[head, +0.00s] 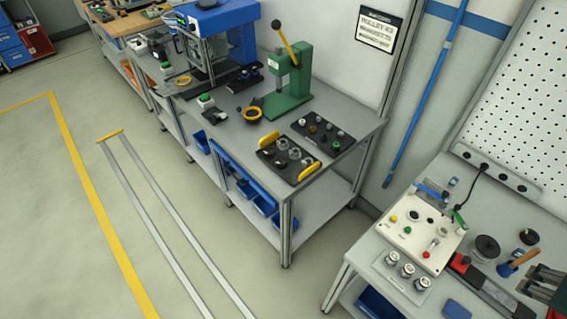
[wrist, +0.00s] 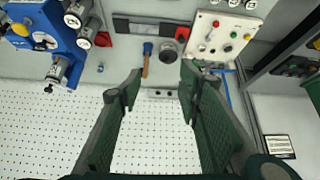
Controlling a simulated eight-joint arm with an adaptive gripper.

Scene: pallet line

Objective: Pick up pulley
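The pulley cannot be singled out with certainty at this size. Small silver and dark round parts (head: 281,142) sit in a black tray with yellow handles (head: 288,172) on the middle bench. A second black tray (head: 345,131) beside it holds more small round parts, one of them green. My gripper (wrist: 160,74) shows in the wrist view with its two dark green fingers spread wide and nothing between them. It is over the right bench area, apart from the objects there. My gripper is not seen in the head view.
A green lever press (head: 291,85) and a blue machine (head: 222,30) stand on the middle bench. The right bench carries a white control box (head: 420,235), a dark round part (head: 486,248) and several silver cylinders. A white pegboard (wrist: 150,135) fills the lower wrist view.

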